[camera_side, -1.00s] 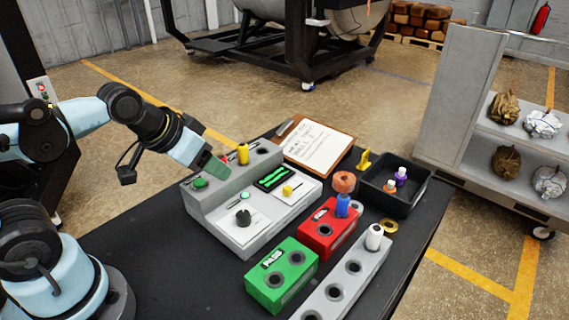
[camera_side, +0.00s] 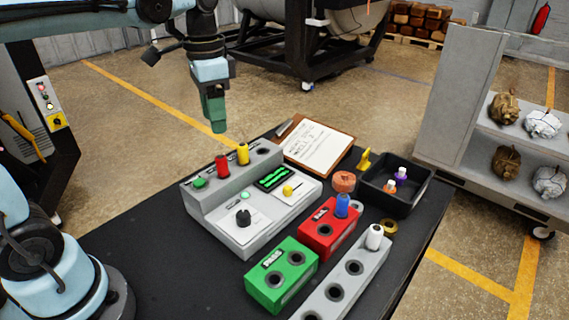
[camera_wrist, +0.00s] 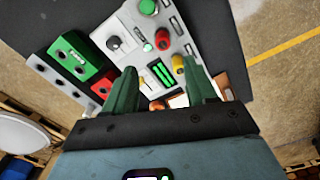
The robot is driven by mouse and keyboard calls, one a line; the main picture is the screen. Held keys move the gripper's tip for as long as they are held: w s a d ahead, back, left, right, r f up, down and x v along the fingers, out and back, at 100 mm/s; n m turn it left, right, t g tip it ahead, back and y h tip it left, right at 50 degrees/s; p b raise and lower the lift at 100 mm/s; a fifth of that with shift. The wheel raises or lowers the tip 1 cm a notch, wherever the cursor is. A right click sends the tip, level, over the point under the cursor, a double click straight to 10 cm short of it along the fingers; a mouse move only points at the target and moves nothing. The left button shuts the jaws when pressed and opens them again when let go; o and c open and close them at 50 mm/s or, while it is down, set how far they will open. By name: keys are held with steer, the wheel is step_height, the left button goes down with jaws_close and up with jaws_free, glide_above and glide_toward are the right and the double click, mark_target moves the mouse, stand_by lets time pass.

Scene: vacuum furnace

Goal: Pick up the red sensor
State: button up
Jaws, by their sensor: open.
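The red sensor (camera_side: 222,166) stands upright in the back ledge of the grey console (camera_side: 240,230), between a green button and the yellow sensor (camera_side: 242,154). In the wrist view the red sensor (camera_wrist: 162,39) shows beyond my fingertips, with the yellow sensor (camera_wrist: 178,63) nearer to them. My gripper (camera_side: 217,129) points down above and behind the console, clear of both sensors. In the wrist view my gripper (camera_wrist: 159,72) has its two green fingers apart with nothing held between them.
A green block (camera_side: 282,275), a red block (camera_side: 327,229) holding a blue sensor (camera_side: 342,206), and a grey rack with a white sensor (camera_side: 374,237) stand on the black table. A clipboard (camera_side: 314,145) and black tray (camera_side: 395,208) lie at the back right.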

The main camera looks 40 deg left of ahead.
mark_target(221, 156)
step_height(221, 156, down, 6)
steer(key=shift+r, duration=0.1)
steer(key=shift+w+a+f, duration=0.15)
steer(key=shift+f, duration=2.55)
jaws_close()
